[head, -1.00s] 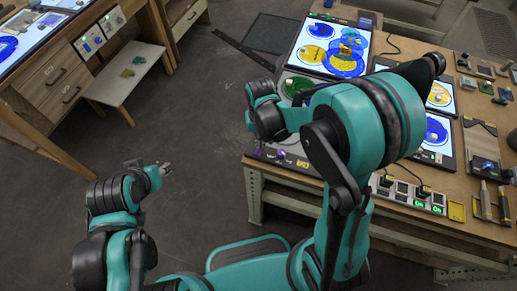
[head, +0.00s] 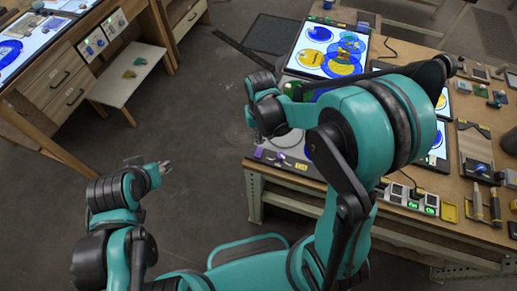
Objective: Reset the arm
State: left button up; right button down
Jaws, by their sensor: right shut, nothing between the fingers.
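My right arm rises from the bottom and bends over the near part of the right-hand worktable. Its forearm runs left, and its gripper (head: 280,129) is at the table's left front edge, mostly hidden by the dark wrist. The fingers look shut, with nothing seen held. My left arm is folded low at the left. Its gripper (head: 164,167) is small, over open floor, apart from any table. Whether its fingers are open is too small to tell.
The right-hand worktable (head: 452,240) carries a lit panel (head: 337,27) with blue and yellow discs, a power strip (head: 408,198) and several tools. At left are a drawer desk and a low white stool (head: 129,76). Dark floor lies clear between them.

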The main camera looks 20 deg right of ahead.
jog(key=shift+r+p, duration=0.45)
jog(key=shift+r, duration=0.45)
pick_arm(q)
jog(key=shift+r, duration=0.65)
notch_tip(320, 180, down, 8)
jog(key=b, duration=0.8)
jog(key=shift+f, duration=0.25)
jog(key=shift+c, duration=0.5)
jog(key=shift+d, duration=0.1)
jog(key=shift+c, duration=0.2)
pick_arm(e)
jog(key=s+d+r+t, duration=0.4)
jog(key=s+t, duration=0.3)
jog(key=s, duration=0.3)
jog(key=shift+s+d+r+n, duration=0.15)
jog(key=shift+s+d+n, duration=0.05)
jog(key=shift+d+n, duration=0.25)
